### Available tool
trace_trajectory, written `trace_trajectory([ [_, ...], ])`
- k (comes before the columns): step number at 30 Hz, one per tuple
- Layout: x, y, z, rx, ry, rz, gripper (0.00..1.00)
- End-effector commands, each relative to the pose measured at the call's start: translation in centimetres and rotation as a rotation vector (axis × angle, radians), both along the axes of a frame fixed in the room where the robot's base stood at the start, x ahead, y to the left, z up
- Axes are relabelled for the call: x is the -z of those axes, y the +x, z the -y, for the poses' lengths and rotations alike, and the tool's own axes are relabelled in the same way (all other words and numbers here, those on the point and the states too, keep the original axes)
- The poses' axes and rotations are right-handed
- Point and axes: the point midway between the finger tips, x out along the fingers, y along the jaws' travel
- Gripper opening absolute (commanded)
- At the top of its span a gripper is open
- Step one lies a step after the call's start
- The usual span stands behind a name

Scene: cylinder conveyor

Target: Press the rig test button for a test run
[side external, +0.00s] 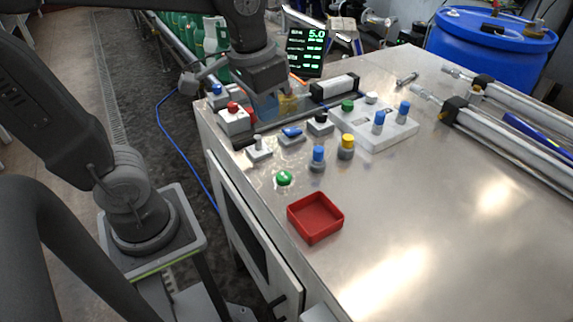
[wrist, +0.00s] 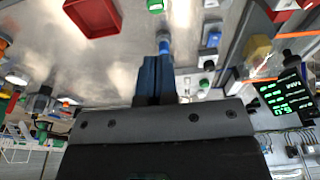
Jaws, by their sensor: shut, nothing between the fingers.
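I cannot tell by label which control is the rig test button. In the side external view a green button (side external: 284,178) sits on the bench top, and a red button (side external: 233,107) tops a light box at the left edge. A black button (side external: 320,117) and another green button (side external: 347,104) stand farther back. In the wrist view my gripper's blue fingers (wrist: 157,62) are together and empty. Whether they touch anything is unclear.
A red tray (side external: 315,217) lies in front of the green button. Blue (side external: 318,158) and yellow (side external: 346,147) knobs stand nearby. A lit display (side external: 305,52) showing 5.0 stands behind. Rails line the right; the front right bench is clear.

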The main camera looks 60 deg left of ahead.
Motion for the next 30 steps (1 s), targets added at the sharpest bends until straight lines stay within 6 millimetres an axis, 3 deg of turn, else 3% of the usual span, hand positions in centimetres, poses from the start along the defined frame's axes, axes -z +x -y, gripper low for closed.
trace_trajectory([
  [9, 0.2, 2.8, 0.9, 0.000, 0.008, -0.162, 0.00],
  [23, 0.4, 3.0, 0.9, 0.000, 0.009, -0.173, 0.00],
  [30, 3.5, 2.9, 0.9, 0.000, 0.009, -0.178, 0.00],
])
